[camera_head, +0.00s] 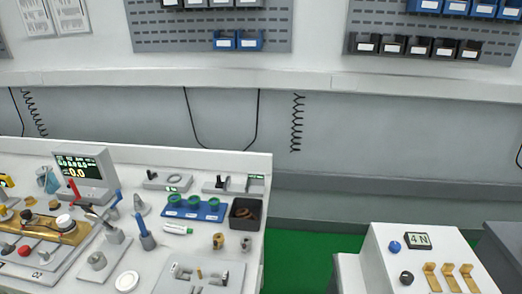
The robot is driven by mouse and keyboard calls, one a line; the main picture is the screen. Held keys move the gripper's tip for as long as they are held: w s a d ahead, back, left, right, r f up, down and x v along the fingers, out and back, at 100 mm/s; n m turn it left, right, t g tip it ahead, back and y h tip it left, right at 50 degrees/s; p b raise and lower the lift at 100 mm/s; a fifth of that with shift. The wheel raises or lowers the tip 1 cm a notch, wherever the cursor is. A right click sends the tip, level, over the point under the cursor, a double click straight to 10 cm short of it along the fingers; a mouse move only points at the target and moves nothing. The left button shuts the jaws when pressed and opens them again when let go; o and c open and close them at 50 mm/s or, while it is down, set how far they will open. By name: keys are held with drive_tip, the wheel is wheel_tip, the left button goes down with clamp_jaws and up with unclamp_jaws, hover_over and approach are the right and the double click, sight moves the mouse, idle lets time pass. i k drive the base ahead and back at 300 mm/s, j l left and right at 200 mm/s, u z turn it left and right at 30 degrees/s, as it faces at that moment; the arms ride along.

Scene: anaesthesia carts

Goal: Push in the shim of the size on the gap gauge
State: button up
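My gripper is not in view. Several bent brass-coloured pieces (450,277), which look like shims, stand in a row on the white sloped cart top (385,250) at the lower right. Their sizes cannot be read. A small display reading "4 N" (418,240) sits behind them. On the white bench at the left, two small grey devices carry green readouts, one at the back middle (172,189) and one near the back right corner (256,178). I cannot tell which of these, if any, is the gap gauge; their digits are too small to read.
A blue knob (394,246) and a dark knob (406,278) sit left of the brass pieces. The white bench (130,155) is crowded with a monitor (83,174), a blue rack (190,210) and a dark bin (245,213). Green floor (310,244) shows between bench and cart.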

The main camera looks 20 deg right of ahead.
sight(447, 269)
drive_tip(key=z, duration=1.55)
